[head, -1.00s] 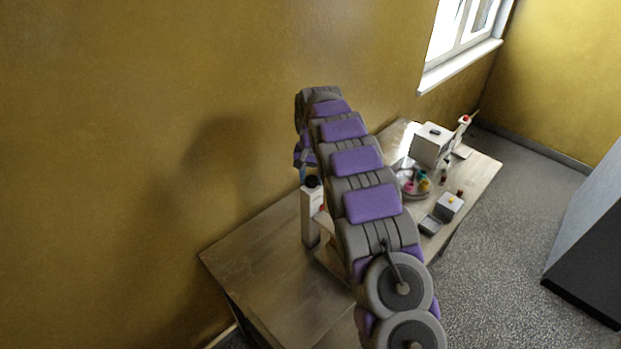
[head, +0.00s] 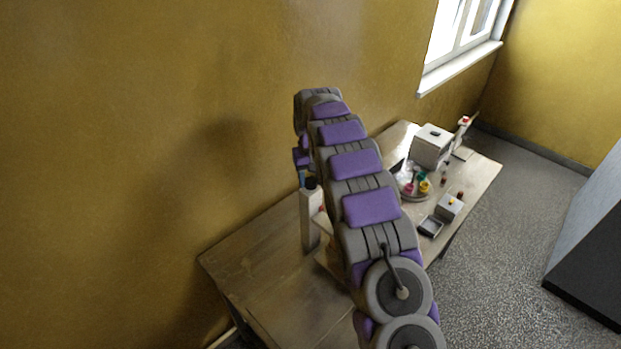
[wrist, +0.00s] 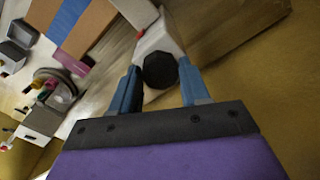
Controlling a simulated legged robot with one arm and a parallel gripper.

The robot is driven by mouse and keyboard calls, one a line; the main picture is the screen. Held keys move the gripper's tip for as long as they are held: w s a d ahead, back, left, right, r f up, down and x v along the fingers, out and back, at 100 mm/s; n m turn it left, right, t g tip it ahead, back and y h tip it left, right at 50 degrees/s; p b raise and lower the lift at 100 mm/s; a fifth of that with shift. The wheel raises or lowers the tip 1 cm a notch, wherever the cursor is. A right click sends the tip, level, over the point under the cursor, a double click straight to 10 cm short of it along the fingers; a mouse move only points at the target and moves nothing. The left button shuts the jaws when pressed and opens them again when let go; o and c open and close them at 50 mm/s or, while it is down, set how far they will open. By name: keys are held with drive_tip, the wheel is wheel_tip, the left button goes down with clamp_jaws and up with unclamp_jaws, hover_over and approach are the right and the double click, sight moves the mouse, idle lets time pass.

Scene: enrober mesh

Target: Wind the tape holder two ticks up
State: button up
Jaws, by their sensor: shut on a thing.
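A dark, many-sided knob (wrist: 160,70) sits on top of a pale upright post (wrist: 158,38). My gripper (wrist: 160,76) has its two blue fingers on either side of the knob, shut on it. In the head view the post (head: 311,222) stands on the table near the wall with the dark knob (head: 311,184) at its top. My arm hides most of the gripper there; a bit of blue finger shows beside the knob. I cannot make out any tick marks, nor tell which part is the tape holder.
The wooden table (head: 265,260) is bare to the left of the post. Further right stand a white box-shaped machine (head: 432,147), a round tray (head: 415,194) with coloured items, and a small grey box (head: 449,206). The yellow wall is close behind the post.

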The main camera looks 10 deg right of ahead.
drive_tip(key=shift+w, duration=0.1)
drive_tip(key=o, duration=0.6)
drive_tip(key=shift+o, duration=1.4)
drive_tip(key=shift+w+f, duration=0.1)
drive_tip(key=shift+w, duration=0.05)
drive_tip(key=shift+o, duration=0.9)
wheel_tip(320, 180, up, 12)
drive_tip(key=f, duration=0.1)
wheel_tip(320, 180, up, 6)
drive_tip(key=p, duration=0.5)
hover_over(310, 180)
drive_tip(key=shift+r, duration=0.25)
